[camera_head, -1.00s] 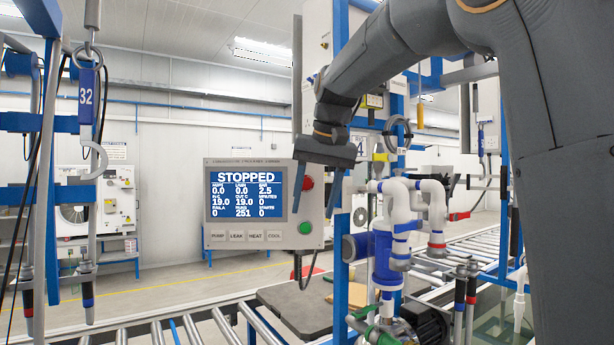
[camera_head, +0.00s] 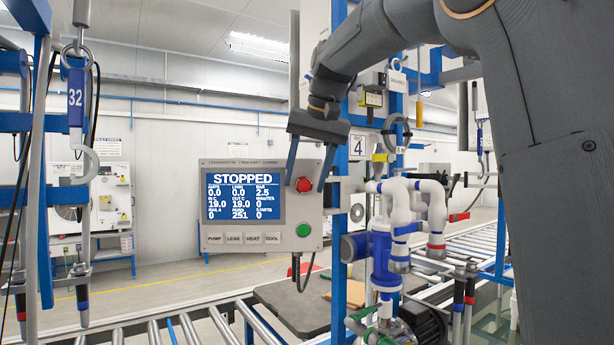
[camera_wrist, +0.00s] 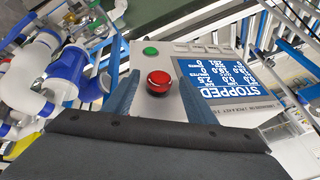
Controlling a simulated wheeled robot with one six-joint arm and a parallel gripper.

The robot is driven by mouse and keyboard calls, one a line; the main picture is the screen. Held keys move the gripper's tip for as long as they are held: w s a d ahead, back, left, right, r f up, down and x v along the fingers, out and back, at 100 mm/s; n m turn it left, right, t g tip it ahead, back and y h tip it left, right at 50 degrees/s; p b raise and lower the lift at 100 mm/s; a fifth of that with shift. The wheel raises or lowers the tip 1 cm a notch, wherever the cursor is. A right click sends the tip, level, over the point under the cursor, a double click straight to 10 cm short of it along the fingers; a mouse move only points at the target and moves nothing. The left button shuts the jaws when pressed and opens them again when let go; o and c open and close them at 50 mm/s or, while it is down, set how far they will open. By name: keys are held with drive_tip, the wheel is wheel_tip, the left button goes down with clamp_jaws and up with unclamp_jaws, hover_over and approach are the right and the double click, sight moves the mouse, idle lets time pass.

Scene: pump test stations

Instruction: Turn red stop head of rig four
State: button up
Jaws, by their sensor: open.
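The red stop head (camera_head: 304,185) is a round red mushroom button at the upper right of a grey control panel (camera_head: 262,224). The panel's blue screen (camera_head: 243,193) reads STOPPED. My gripper (camera_head: 307,190) is open, with one finger on each side of the red head in the head view. In the wrist view the red head (camera_wrist: 160,81) stands between my two blue fingers (camera_wrist: 155,98), apart from both as far as I can tell. A green button (camera_head: 303,230) sits below the red head. A sign reading 4 (camera_head: 358,146) hangs behind my gripper.
White and blue pump pipework (camera_head: 388,250) stands close to the right of the panel. A blue upright (camera_head: 340,230) stands just behind the panel's right edge. A roller conveyor (camera_head: 180,325) runs below. A hanging hook marked 32 (camera_head: 76,100) is at left.

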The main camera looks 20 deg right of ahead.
drive_tip(key=shift+w+f, duration=0.1)
drive_tip(key=shift+f, duration=0.15)
drive_tip(key=c, duration=1.1)
drive_tip(key=shift+o, duration=0.2)
